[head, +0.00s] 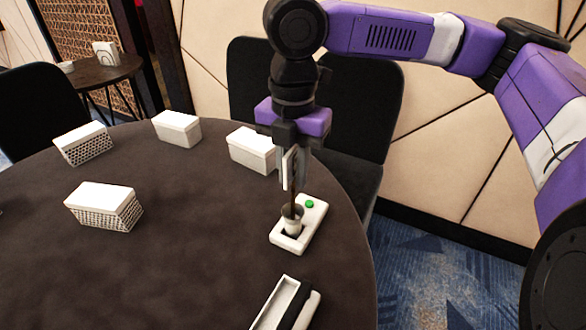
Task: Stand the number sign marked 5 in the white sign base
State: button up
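My gripper (292,180) points straight down above the right part of the dark table. A thin dark upright piece (294,196) shows between or just below its fingers, over a small grey cup-shaped piece (293,213). I cannot tell whether the fingers are closed on it. The cup-shaped piece stands in the dark recess of a white base (313,229) with a green round spot (309,204). I see no readable number 5, and I cannot make out a number sign.
A white open tray (277,303) with a black and white piece beside it lies at the front edge. Several white boxes stand on the table, including one behind my gripper (250,150) and one at left (103,205). The table's middle (190,220) is clear. Black chairs stand behind.

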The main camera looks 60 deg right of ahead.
jog(key=shift+o, duration=0.5)
jog(key=shift+r+p, duration=0.9)
jog(key=shift+r, duration=3.05)
